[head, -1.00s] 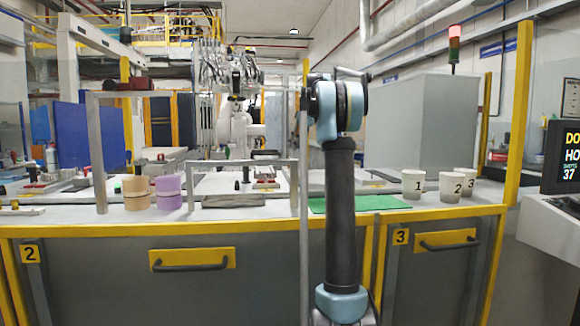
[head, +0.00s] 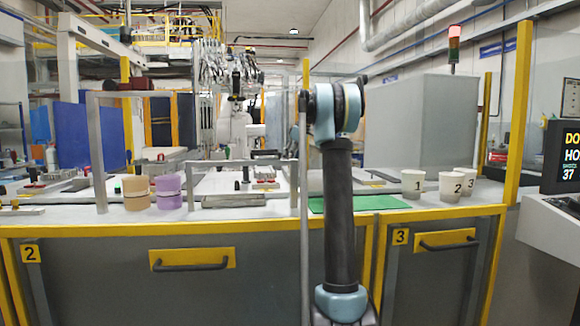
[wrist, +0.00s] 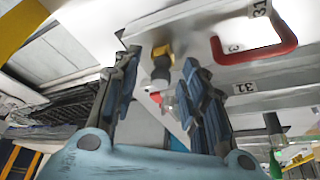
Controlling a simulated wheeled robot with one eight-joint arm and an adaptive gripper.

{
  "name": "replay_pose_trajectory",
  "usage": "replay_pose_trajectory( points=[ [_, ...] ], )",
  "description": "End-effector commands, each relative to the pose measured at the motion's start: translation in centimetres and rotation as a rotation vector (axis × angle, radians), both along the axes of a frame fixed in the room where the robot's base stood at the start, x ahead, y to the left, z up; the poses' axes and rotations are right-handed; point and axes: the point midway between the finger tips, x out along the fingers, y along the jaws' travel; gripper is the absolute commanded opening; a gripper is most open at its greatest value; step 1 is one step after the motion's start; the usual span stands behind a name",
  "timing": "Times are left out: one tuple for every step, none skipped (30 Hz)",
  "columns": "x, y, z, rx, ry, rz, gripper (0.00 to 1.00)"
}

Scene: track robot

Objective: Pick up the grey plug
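In the wrist view, my gripper (wrist: 160,62) is open, with a dark blue-grey finger on each side. A small grey cylindrical piece (wrist: 160,72), which looks like the grey plug, shows between the fingers beyond the tips. A yellow-brown block (wrist: 162,51) adjoins it. Gaps show on both sides of the grey piece, and I see no finger touching it. In the head view my gripper is hidden behind my arm, and I cannot pick out the grey plug for certain.
The wrist view shows a red handle (wrist: 286,38) on a pale panel and a small red item (wrist: 156,97). In the head view, white cups (head: 413,184) stand at right, tan (head: 136,193) and purple (head: 168,192) containers at left. A green mat (head: 385,203) lies bare.

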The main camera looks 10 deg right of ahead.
Motion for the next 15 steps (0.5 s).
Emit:
replay_pose_trajectory(
  points=[
    [0.00,-0.02,0.01,0.000,0.000,0.000,0.40],
    [0.00,-0.02,0.01,0.000,0.000,0.000,0.35],
    [0.01,-0.03,0.01,0.000,0.000,0.000,0.26],
    [0.01,-0.03,0.01,0.000,0.000,0.000,0.19],
    [0.00,-0.03,0.02,0.000,0.000,0.000,0.13],
    [0.00,-0.03,0.02,0.000,0.000,0.000,0.04],
    [0.00,-0.04,0.02,0.000,0.000,0.000,0.03],
    [0.01,-0.04,0.02,0.000,0.000,0.000,0.03],
    [0.00,-0.04,0.03,0.000,0.000,0.000,0.02],
    [0.00,-0.04,0.03,0.000,0.000,0.000,0.02],
    [0.00,-0.04,0.03,0.000,0.000,0.000,0.02],
    [0.00,-0.06,0.03,0.000,0.000,0.000,0.02],
    [0.00,-0.06,0.03,0.000,0.000,0.000,0.02],
    [0.00,-0.06,0.03,0.000,0.000,0.000,0.02],
    [0.00,-0.06,0.03,0.000,0.000,0.000,0.02]
  ],
)
